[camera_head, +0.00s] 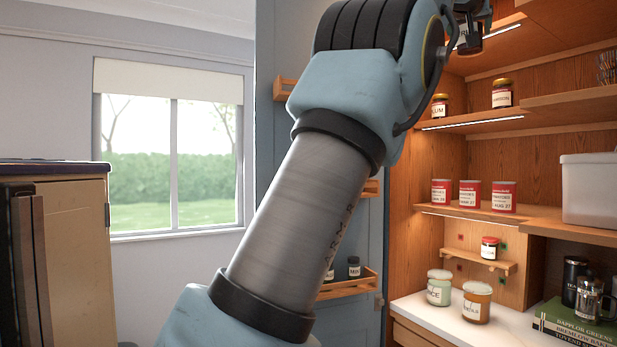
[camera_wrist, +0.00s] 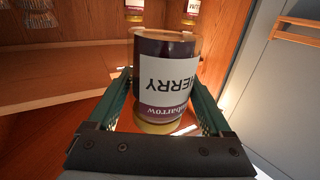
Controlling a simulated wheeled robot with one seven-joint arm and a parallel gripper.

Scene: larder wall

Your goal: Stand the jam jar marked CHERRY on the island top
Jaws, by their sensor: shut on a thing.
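The jam jar (camera_wrist: 165,75) is dark with a white label, upside down in the wrist view, on which I read "ERRY"; the label's edge is out of sight. My gripper (camera_wrist: 162,95) is shut on it, one green finger at each side. In the head view the gripper (camera_head: 472,12) is at the top right, high in front of the upper larder shelves, and the held jar (camera_head: 468,42) hangs just below it, partly cut off from clear view. I cannot make out the island top in either view.
Two similar jars, one left (camera_head: 440,106) and one right (camera_head: 502,94), stand on the shelf below. Red tins (camera_head: 470,195) and a white bin (camera_head: 590,190) stand lower. Canisters (camera_head: 477,302) and books (camera_head: 575,325) are on the counter. A door with racks (camera_head: 345,287) stands open left.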

